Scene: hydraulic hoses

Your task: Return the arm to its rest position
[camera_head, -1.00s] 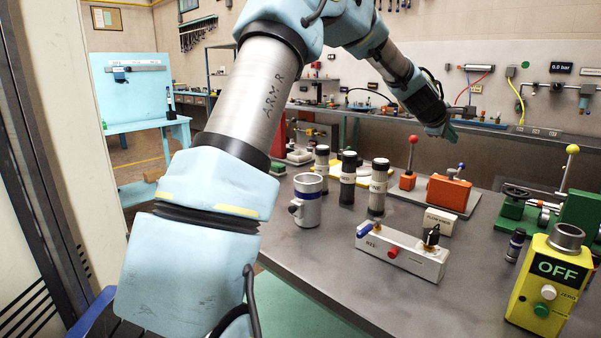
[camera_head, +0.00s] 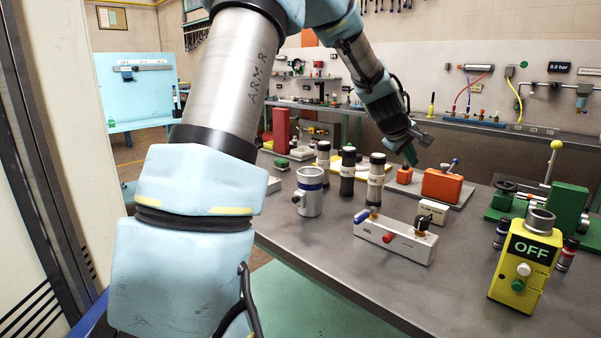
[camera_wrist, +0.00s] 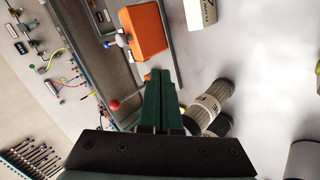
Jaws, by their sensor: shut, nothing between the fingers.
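My arm reaches up from the lower left in the head view and bends down over the back of the workbench. My gripper (camera_head: 411,156) hangs above the bench, near the small orange block with the lever and behind the black-and-grey cylinders. In the wrist view the two green fingers (camera_wrist: 160,98) lie side by side with nothing between them. The gripper looks apart from the bench top.
A green vise-like device (camera_head: 560,205) is at right. Bare bench lies in front of the valve block.

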